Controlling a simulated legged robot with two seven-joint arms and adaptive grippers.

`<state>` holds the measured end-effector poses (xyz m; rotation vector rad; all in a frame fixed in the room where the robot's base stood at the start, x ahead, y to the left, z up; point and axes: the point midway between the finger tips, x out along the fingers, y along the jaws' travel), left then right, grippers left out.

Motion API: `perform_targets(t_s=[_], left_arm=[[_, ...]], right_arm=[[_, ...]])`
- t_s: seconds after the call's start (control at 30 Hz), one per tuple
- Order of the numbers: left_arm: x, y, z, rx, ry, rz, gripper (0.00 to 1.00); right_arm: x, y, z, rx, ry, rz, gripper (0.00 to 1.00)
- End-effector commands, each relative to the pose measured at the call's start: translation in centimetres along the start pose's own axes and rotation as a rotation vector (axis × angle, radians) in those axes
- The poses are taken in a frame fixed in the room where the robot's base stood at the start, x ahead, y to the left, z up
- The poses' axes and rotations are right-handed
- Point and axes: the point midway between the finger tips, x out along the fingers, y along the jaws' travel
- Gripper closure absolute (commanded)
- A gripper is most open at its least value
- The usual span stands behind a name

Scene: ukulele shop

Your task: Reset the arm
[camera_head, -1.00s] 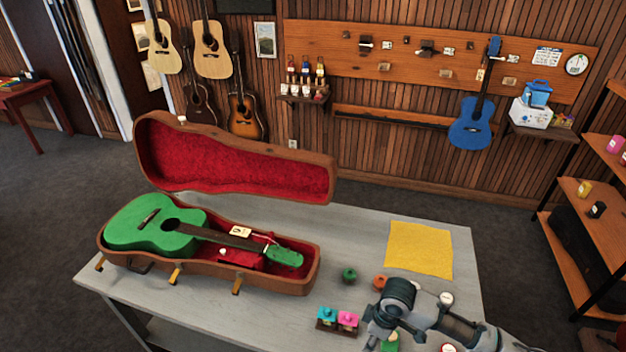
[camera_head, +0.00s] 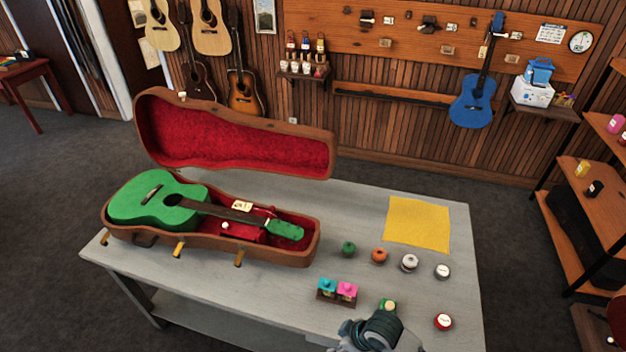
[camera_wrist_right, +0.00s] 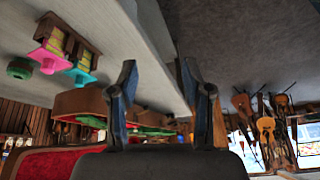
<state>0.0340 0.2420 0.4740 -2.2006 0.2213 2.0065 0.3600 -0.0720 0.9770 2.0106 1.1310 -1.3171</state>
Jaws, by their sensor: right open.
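That view is upside down, with the table (camera_wrist_right: 110,60) at upper left and the floor beyond. The pink and teal items in a small holder (camera_head: 336,291) stand on the table and also show in the wrist view (camera_wrist_right: 62,52). My left gripper is not in view.
An open guitar case (camera_head: 215,250) with a green ukulele (camera_head: 160,204) lies at the table's left. A yellow cloth (camera_head: 418,221) is at the back right.

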Motion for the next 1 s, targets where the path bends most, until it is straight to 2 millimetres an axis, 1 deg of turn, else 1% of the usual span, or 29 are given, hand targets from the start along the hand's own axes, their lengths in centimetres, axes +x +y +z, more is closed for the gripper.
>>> perform_targets(t_s=[0.03,0.07,0.1,0.17,0.27,0.3,0.47,0.5,0.67,0.7,0.8,0.87,0.97,1.0], left_arm=[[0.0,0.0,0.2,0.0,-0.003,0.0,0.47],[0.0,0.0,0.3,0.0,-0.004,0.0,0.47],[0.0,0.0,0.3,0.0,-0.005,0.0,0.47],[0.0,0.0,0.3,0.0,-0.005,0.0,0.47],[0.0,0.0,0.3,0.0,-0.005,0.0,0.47],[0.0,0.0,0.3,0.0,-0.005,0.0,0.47],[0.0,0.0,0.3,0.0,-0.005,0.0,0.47],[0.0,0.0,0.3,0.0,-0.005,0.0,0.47],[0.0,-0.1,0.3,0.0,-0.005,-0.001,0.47],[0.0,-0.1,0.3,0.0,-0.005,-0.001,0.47],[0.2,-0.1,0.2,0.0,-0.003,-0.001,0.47],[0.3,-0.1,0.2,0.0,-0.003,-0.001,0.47],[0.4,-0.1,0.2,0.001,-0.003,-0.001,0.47],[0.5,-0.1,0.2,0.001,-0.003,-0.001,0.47]], right_arm=[[0.7,-1.2,0.8,0.066,0.031,0.001,0.51],[0.8,-1.4,1.3,0.109,0.048,0.015,0.51],[1.1,-1.7,2.2,0.171,0.063,0.036,0.51],[1.2,-1.8,3.9,0.259,0.074,0.073,0.51],[1.3,-1.9,6.9,0.387,0.066,0.134,0.51],[1.2,-1.9,8.2,0.431,0.056,0.157,0.51],[0.8,-2.2,13.3,0.583,0.0,0.244,0.51],[0.6,-2.3,14.6,0.616,-0.018,0.266,0.51],[-0.4,-3.2,19.8,0.734,-0.102,0.351,0.51],[-0.8,-3.5,21.2,0.76,-0.126,0.373,0.51],[2.7,-2.5,21.9,0.753,-0.135,0.364,0.51],[4.6,-2.2,22.4,0.752,-0.141,0.36,0.51],[7.9,-1.9,23.7,0.753,-0.153,0.351,0.51],[9.3,-1.8,24.3,0.753,-0.159,0.348,0.51]])
